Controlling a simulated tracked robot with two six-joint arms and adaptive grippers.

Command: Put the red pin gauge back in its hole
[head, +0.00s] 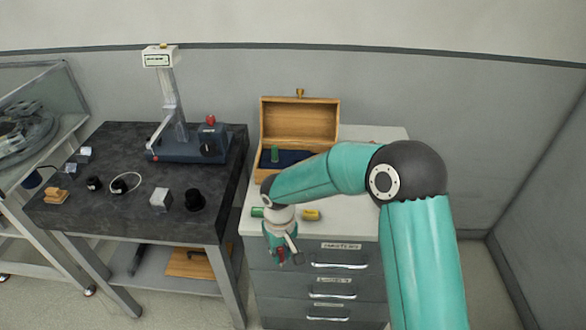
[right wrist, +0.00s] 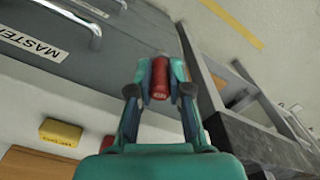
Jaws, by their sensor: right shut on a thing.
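The red pin gauge (right wrist: 159,78) is held between the fingertips of my right gripper (right wrist: 160,82) in the right wrist view. In the head view my right gripper (head: 284,257) hangs in front of the drawer cabinet, below its top edge, with a bit of red at its fingers. The wooden box (head: 300,117) stands open at the back of the cabinet top, with a dark blue insert (head: 293,157) and a green pin gauge (head: 275,154) upright in it. My arm covers part of the box, and I cannot make out the empty hole. My left gripper is not in view.
The dark stone table (head: 120,205) at the left holds a measuring stand (head: 180,145) and several small blocks. Drawer handles (head: 338,265) stick out from the cabinet front.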

